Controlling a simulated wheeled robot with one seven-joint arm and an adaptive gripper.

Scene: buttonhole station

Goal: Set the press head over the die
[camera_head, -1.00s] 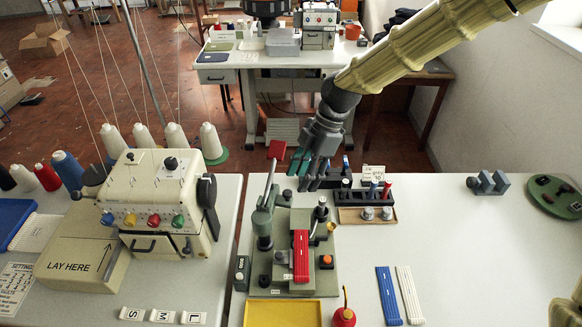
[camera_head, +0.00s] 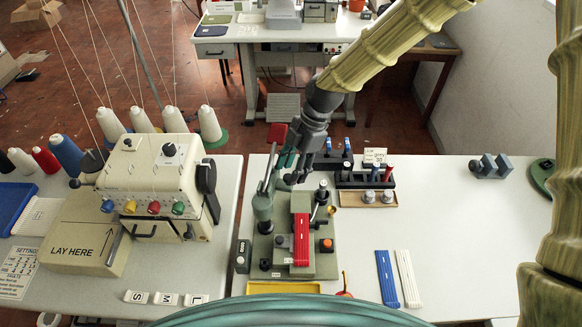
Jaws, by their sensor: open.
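The press stands on a grey-green base (camera_head: 325,268) on the right-hand white table. Its grey-green column and head (camera_head: 262,208) rise at the base's left side, with a lever leading up to a red handle pad (camera_head: 277,133). A red strip (camera_head: 301,240) lies over the middle of the base, covering what is under it, so I cannot make out the die. My gripper (camera_head: 289,176) is open above the back of the press, close to the lever and right of it. I cannot tell whether it touches the lever.
A black-knobbed post (camera_head: 322,192) stands right of the strip. Behind it is a black rack (camera_head: 364,179) of small tools. Blue (camera_head: 386,278) and white (camera_head: 408,278) strips lie right of the press. The sewing machine (camera_head: 157,185) stands left. The table's right side is mostly clear.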

